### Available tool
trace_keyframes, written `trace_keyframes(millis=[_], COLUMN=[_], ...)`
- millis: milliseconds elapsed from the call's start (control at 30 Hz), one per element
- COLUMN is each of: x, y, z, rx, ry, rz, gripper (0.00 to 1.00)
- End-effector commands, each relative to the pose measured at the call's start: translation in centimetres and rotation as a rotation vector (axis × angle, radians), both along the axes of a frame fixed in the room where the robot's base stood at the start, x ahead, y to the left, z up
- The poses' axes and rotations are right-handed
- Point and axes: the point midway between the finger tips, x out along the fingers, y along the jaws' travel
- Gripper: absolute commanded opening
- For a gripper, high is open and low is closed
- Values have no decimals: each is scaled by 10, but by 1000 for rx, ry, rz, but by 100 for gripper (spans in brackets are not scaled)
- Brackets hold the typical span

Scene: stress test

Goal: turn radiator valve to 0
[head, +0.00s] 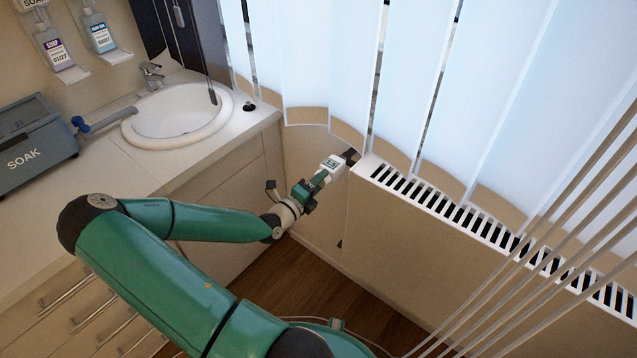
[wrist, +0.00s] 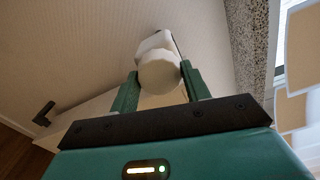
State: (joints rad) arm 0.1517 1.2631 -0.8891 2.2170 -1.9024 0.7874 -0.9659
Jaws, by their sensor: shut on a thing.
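The radiator valve (head: 333,164) is a white head with a small display, at the left end of the radiator (head: 400,240). The digits are too small to read surely. My gripper (head: 318,180) reaches it from the lower left in the head view. In the wrist view, the two green fingers of my gripper (wrist: 158,84) stand on either side of the round white knob of the valve (wrist: 158,70) and are shut on it. The knob's far side is hidden, and I see no number scale on it.
White vertical blinds (head: 420,90) hang just above the radiator. Thin pale cords (head: 560,230) cross the right side. A counter (head: 180,165) with a round sink (head: 180,110) stands left, with a grey SOAK box (head: 35,145). Wooden floor (head: 290,275) is partly clear below.

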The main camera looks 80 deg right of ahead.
Motion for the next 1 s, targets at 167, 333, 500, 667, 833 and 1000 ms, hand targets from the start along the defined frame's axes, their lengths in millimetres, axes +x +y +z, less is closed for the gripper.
trace_keyframes(millis=[167, 333, 500, 667, 833, 1000], x=[0, 1, 0, 0, 0, 1], y=[1, 1, 1, 1, 1, 1], z=[-1, 0, 0, 0, 0, 1], rx=[69, 133, 198, 258, 323, 384], ry=[156, 303, 452, 592, 739, 883], rz=[1, 2, 1, 2, 1, 1], gripper=[24, 24, 24, 24, 24, 24])
